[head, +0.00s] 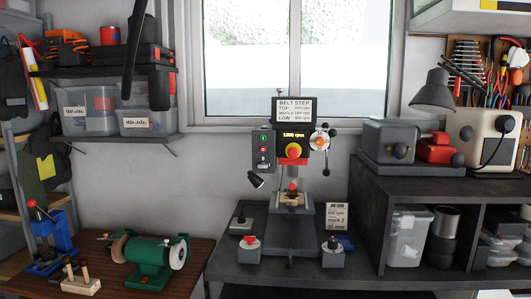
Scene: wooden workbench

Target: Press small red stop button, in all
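A drill press (292,215) stands on the dark bench in the middle of the head view. On its head, a narrow grey control panel (263,150) carries a small green button (264,138) at the top and other small controls below it. A large red mushroom button (293,150) on yellow sits to the right, under a lit speed display (293,134). Neither of my grippers shows at the drill press or on the benches.
A handwheel (320,141) with dark handles and a small lamp (256,180) project beside the head. A green bench grinder (150,262) stands left. The space before the panel looks clear.

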